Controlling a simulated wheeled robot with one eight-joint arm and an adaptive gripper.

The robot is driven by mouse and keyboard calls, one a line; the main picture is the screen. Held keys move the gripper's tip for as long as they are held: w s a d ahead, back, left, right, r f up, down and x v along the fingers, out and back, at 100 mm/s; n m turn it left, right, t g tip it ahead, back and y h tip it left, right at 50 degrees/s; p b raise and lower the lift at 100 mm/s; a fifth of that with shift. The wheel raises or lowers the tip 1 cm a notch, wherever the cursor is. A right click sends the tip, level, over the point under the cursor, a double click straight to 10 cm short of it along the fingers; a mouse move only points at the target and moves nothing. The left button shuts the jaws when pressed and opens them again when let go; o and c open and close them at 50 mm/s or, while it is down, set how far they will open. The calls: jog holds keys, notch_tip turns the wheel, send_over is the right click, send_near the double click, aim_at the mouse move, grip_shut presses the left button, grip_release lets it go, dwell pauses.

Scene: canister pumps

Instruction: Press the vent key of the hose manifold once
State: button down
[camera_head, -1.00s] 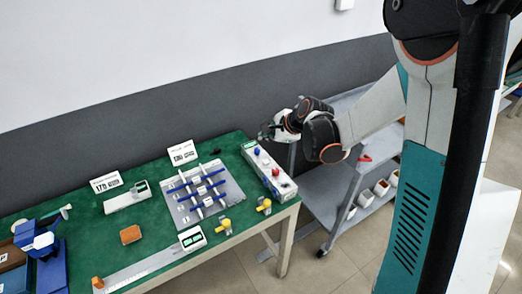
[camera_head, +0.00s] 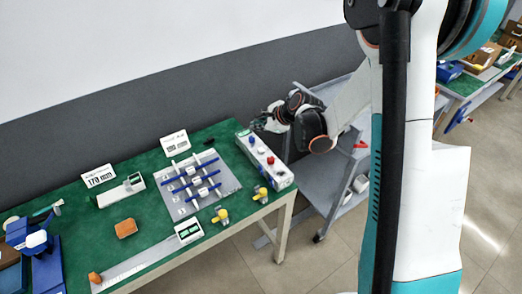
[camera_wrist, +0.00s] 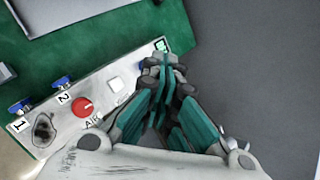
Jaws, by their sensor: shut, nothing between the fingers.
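The hose manifold appears to be the long white box (camera_head: 283,181) at the right end of the green table. Whether the white key is the vent key, I cannot tell. My gripper (camera_head: 259,124) is above the box's far end. In the wrist view its teal fingers (camera_wrist: 166,72) are shut and empty, right of the key, partly covering the panel edge.
Blue valves (camera_wrist: 62,82) line the panel's edge, tagged 1 and 2. Left of the box, a grey plate (camera_head: 178,208) holds blue bars. Yellow-topped fittings (camera_head: 221,214) stand at the table's front. A grey cart (camera_head: 322,187) stands right of the table.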

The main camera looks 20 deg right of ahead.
jog(key=b, duration=0.4)
send_over(260, 151)
notch_tip(260, 151, down, 7)
jog(key=shift+w+r, duration=0.15)
jog(key=shift+r, duration=0.05)
jog(key=shift+f+b, duration=0.6)
jog(key=shift+f, duration=0.15)
dwell(0.4)
jog(key=shift+f+b, duration=0.4)
jog(key=shift+b, duration=0.1)
jog(key=shift+f+b, duration=0.4)
jog(key=shift+f, duration=0.05)
dwell(0.6)
jog(key=shift+r, duration=0.2)
jog(key=shift+r+p, duration=0.5)
jog(key=shift+r, duration=0.25)
jog(key=shift+r+p, duration=1.5)
jog(key=shift+r, duration=0.95)
